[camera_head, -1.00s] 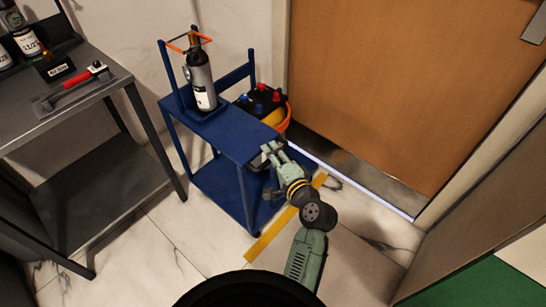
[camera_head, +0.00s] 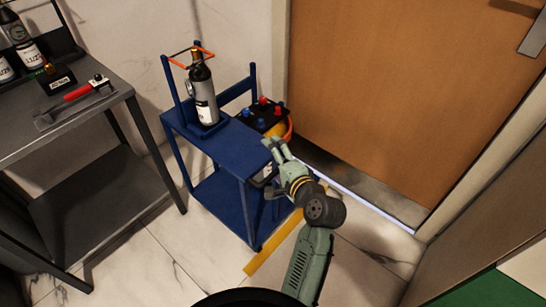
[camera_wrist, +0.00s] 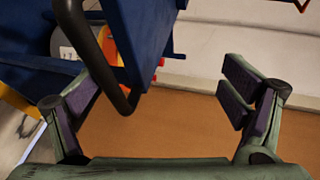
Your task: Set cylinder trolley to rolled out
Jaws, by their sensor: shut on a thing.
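The blue cylinder trolley (camera_head: 235,155) stands against the back wall, left of the door. A grey gas cylinder (camera_head: 202,98) stands upright on its top deck, below an orange bar. The trolley has a black handle (camera_head: 265,178) on its near right side, and this handle shows large in the wrist view (camera_wrist: 100,60). My gripper (camera_head: 275,151) is at that side of the trolley, shut on the handle. In the wrist view my gripper (camera_wrist: 160,105) has the handle between its fingers, close to the left one. The exact contact is hard to see.
A yellow floor strip (camera_head: 275,245) runs beside the trolley. A grey workbench (camera_head: 75,110) with a red-handled tool stands at the left. A brown door (camera_head: 390,90) is behind at the right. The marble floor in front is clear.

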